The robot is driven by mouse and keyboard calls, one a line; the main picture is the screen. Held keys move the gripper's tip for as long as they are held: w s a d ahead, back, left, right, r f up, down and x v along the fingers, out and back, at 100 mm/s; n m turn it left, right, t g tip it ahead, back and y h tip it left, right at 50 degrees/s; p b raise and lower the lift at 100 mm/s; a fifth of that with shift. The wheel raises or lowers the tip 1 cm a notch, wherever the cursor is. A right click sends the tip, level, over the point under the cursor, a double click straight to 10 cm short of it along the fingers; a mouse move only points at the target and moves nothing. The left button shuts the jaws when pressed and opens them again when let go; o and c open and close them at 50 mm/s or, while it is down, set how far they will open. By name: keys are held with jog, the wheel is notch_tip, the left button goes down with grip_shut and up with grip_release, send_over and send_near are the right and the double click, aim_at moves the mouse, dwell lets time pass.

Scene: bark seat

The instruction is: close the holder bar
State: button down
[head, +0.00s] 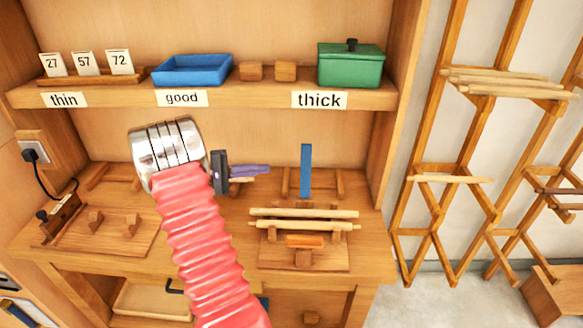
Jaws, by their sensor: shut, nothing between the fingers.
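A blue bar (306,171) stands upright at the back right of the wooden bench; it looks like the holder bar, raised. In front of it, two pale round sticks (290,226) lie across a wooden holder (335,262), with a small orange block (304,241) before them. My gripper (268,170) is left of the blue bar and apart from it, pointing right. Its purple fingers are shut and empty. The lower end of the blue bar is hard to make out.
A shelf (270,98) above holds number cards, a blue tray (193,70), two wooden blocks and a green lidded box (351,67). A wooden jig (98,230) sits at the bench's left. Wooden racks (455,150) stand at right.

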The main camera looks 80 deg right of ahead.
aim_at(306, 169)
jog(key=shift+s+d+f, duration=0.2)
jog(key=shift+d, duration=0.15)
jog(key=shift+s, duration=0.1)
jog(key=r+x, duration=0.1)
jog(key=x, duration=0.8)
jog(key=shift+s+d+f, duration=0.25)
jog(key=shift+s+f, duration=0.1)
jog(key=shift+f, duration=0.05)
